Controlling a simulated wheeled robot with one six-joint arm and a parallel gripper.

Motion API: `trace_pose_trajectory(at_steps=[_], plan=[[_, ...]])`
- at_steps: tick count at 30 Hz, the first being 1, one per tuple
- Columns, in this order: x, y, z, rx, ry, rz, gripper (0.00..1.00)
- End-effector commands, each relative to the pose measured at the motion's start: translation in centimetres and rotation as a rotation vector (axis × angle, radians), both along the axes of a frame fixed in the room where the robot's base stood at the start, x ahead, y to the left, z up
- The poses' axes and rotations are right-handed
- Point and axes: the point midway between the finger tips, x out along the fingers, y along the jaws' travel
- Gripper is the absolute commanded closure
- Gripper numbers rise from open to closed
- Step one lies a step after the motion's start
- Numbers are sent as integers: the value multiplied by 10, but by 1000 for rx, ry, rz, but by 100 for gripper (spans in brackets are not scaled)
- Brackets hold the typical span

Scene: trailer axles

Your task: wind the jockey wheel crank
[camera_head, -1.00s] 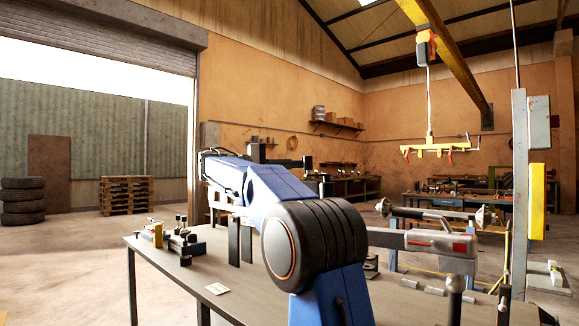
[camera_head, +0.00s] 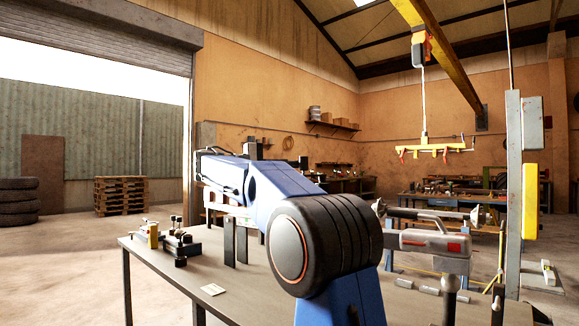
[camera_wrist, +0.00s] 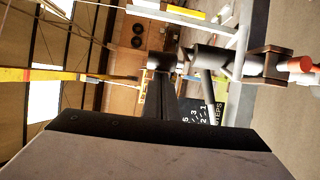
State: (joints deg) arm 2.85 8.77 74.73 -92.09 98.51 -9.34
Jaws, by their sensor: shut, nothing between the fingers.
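In the wrist view, which is turned on its side, my gripper's dark fingers (camera_wrist: 163,72) are shut and empty. To their right is a dark and grey cylindrical shaft (camera_wrist: 215,60). At its far right is a brown crank arm (camera_wrist: 270,62) with a red-orange and white handle (camera_wrist: 300,65), cut by the picture's right edge. This looks like the jockey wheel crank. My fingers appear apart from the handle; whether they touch the shaft's near end I cannot tell. In the head view I cannot make out the crank, and my fingers are not clear.
A workbench (camera_head: 235,290) with small tools and a vice-like fixture (camera_head: 178,240) stands in front. A yellow lifting beam (camera_head: 435,149) hangs at right, beside a grey post (camera_head: 514,190). Pallets (camera_head: 121,195) and tyres (camera_head: 18,202) stand far left. Open floor lies at left.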

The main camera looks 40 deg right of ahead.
Motion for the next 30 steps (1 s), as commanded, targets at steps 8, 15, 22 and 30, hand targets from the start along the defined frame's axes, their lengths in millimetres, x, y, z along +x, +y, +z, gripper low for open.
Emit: trace_pose_trajectory(at_steps=[8, 15, 22, 30], plan=[[-3, 1, 0, 2, -1, 48, 100], [-6, 2, 0, 5, 0, 96, 100], [-8, 4, 1, 8, 0, 143, 100], [-11, 6, 1, 7, 1, 159, 100]])
